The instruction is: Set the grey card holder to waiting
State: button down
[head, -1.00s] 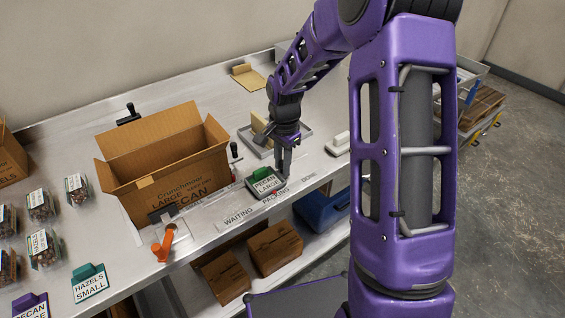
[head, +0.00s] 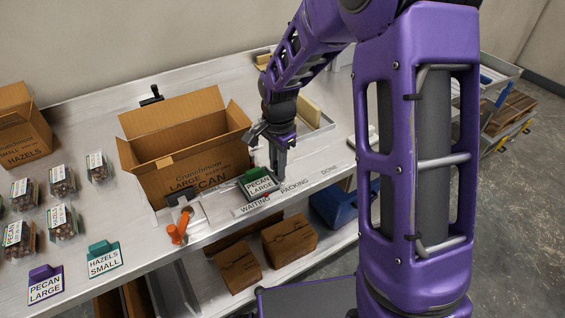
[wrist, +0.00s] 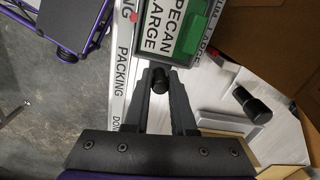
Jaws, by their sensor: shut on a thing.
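The grey card holder (head: 257,188) carries a green-topped PECAN LARGE card and sits on the label strip (head: 238,212) at the table's front edge. Its red pointer (head: 267,196) is between the WAITING and PACKING words, and the holder stands above WAITING. The holder also shows at the top of the wrist view (wrist: 204,49). My gripper (head: 278,172) is at the holder's right side, pointing down. In the wrist view my gripper (wrist: 159,76) is shut on a short black knob (wrist: 158,86) beside the holder.
A large open carton (head: 190,155) stands behind and left of the holder. An orange-handled clamp (head: 178,228) is left of the strip. HAZELS SMALL (head: 104,260) and PECAN LARGE (head: 45,286) cards and several filled clamshells (head: 62,222) lie further left. A blue bin (head: 335,205) is below.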

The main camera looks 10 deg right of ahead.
jog(key=shift+w+r, duration=0.1)
jog(key=c, duration=1)
grip_release()
notch_tip(320, 180, up, 17)
jog(key=p, duration=0.2)
jog(key=shift+s+d+r, duration=0.15)
jog(key=shift+s+r, duration=0.05)
jog(key=shift+s, duration=0.15)
jog(key=shift+o, duration=0.2)
